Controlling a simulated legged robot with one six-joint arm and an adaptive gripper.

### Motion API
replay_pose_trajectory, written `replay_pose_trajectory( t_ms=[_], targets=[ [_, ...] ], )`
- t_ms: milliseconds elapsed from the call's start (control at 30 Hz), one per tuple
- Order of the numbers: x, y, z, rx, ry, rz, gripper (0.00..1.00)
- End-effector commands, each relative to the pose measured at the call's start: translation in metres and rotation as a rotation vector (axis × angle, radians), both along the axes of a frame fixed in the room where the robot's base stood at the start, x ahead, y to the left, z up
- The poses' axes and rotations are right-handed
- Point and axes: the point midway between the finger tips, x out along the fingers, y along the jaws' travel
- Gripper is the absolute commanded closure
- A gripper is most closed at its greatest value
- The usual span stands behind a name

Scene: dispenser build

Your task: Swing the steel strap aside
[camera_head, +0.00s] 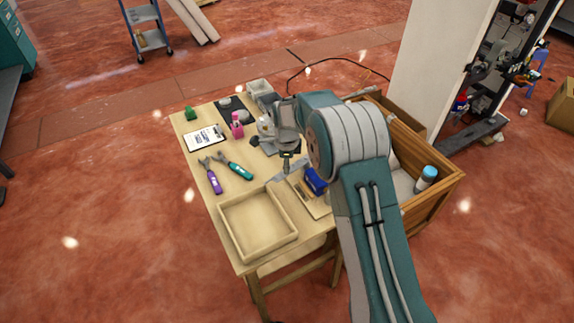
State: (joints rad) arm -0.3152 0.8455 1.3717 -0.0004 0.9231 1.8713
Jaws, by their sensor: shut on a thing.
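The steel strap (291,169) shows as a thin grey strip lying slantwise at the right side of the wooden table, by a light wooden board (309,200). My gripper (286,168) points down at the strap from above, with its dark, narrow fingers shut on it. The fingers are small in this view and hide part of the strap. My teal and grey arm covers the area to the right, so any hinge or fixing of the strap cannot be made out. A blue object (314,181) sits on the board, just right of the strap.
An empty shallow wooden tray (228,246) fills the table's near corner. Purple-handled pliers (214,180), a teal-handled tool (238,171), a clipboard (205,138) and a pink bottle (237,126) lie or stand left of my gripper. A wooden crate (438,205) stands right of my arm.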

Motion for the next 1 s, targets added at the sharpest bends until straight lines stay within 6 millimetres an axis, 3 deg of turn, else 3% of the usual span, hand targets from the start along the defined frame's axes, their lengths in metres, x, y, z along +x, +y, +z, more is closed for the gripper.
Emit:
replay_pose_trajectory(
  t_ms=[200, 233, 300, 733, 1000],
  targets=[
    [-0.002, 0.001, -0.002, -0.001, 0.007, 0.001, 1.00],
    [-0.002, 0.001, -0.002, -0.001, 0.007, 0.001, 0.61],
    [-0.002, 0.001, -0.002, -0.001, 0.006, 0.001, 0.36],
    [0.000, 0.000, 0.004, 0.001, 0.000, 0.001, 0.36],
    [0.001, 0.001, 0.052, 0.001, -0.003, 0.001, 0.36]
  ],
)
